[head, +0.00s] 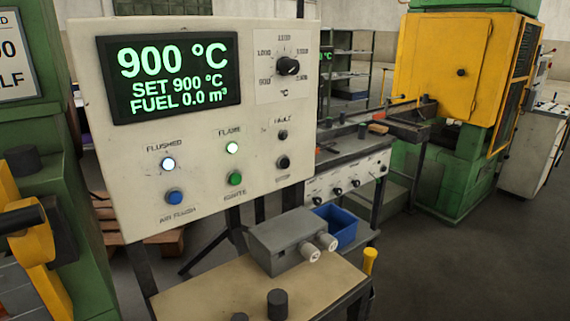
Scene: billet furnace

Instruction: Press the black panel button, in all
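The black button (283,162), labelled STOP, is at the lower right of the cream control panel (130,190). Nothing covers it. Above it is a small dark lamp (283,134) labelled FAULT. The panel also carries a blue AIR FLUSH button (174,197) and a green IGNITE button (235,178). The FLUSHED lamp (168,163) and FLAME lamp (232,148) glow white. The display (170,75) reads 900 °C, SET 900 °C, FUEL 0.0 m³. Neither of my grippers is in view.
Below the panel, a tan tabletop (205,300) carries a grey box (282,240) with two white knobs and a black cylinder (277,304). A blue bin (338,225) stands behind. A green and yellow machine (445,65) is at right. The space before the panel face looks clear.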

